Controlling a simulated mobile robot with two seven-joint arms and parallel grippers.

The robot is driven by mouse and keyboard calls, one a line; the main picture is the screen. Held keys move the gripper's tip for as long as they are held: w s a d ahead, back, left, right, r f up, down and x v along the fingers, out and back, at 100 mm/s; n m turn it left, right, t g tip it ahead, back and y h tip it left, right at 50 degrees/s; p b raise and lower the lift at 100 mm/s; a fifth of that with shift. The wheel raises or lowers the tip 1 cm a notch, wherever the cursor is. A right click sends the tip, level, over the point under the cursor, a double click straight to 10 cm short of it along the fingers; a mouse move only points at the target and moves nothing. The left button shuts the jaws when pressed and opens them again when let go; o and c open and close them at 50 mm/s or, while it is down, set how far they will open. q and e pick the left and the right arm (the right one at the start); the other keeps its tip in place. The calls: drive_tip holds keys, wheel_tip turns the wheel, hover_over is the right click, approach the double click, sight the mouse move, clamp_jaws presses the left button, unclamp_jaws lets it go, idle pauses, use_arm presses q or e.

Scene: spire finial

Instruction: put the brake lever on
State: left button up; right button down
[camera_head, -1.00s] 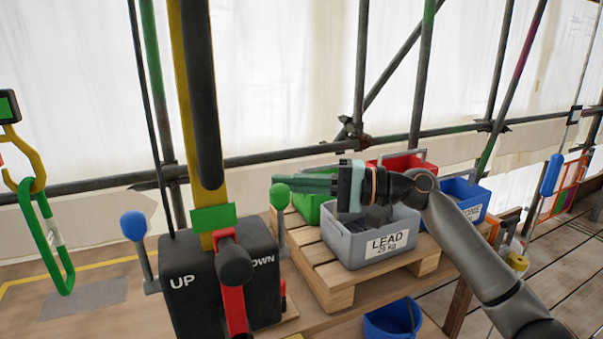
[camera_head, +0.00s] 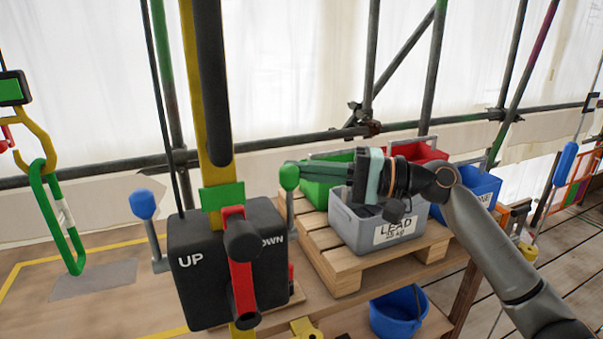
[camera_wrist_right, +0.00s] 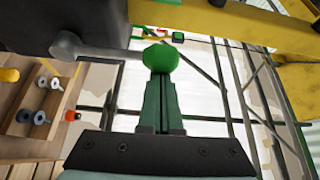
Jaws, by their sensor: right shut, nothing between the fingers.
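A black control box (camera_head: 188,292) marked UP and DOWN stands at the table's front. On its right side is a lever with a green knob (camera_head: 289,177); on its left side is one with a blue knob (camera_head: 145,204). A red lever (camera_head: 240,275) with black ends is on its front. No label tells which is the brake lever. My right gripper (camera_head: 294,172) is shut and empty, its fingertips at the green knob. In the right wrist view the shut fingers (camera_wrist_right: 160,80) point at the green knob (camera_wrist_right: 160,57); contact is unclear. My left gripper is out of view.
A grey LEAD bin (camera_head: 355,232), green bin (camera_head: 318,192), red bin (camera_head: 432,152) and blue bin (camera_head: 480,190) stand on a wooden pallet (camera_head: 345,277) below and behind my right arm. A blue bucket (camera_head: 398,312) is lower down. A green carabiner (camera_head: 60,220) hangs at left.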

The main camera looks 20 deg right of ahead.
use_arm(q)
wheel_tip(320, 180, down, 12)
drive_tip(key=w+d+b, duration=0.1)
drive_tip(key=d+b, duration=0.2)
drive_tip(key=b, duration=1.4)
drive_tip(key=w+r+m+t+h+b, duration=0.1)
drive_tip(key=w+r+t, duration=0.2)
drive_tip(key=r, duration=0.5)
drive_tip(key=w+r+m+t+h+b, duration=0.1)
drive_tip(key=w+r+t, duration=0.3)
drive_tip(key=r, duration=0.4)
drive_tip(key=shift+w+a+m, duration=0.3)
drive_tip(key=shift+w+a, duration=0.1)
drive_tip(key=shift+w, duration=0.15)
use_arm(e)
drive_tip(key=s+f+n+g+y, duration=0.2)
drive_tip(key=s+n+y, duration=0.3)
drive_tip(key=s+n, duration=0.3)
drive_tip(key=shift+s+d+f+n+y, duration=0.15)
drive_tip(key=shift+s+f+n+y, duration=0.2)
drive_tip(key=shift+n, duration=1.35)
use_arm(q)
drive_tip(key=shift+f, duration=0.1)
use_arm(e)
drive_tip(key=shift+w, duration=0.1)
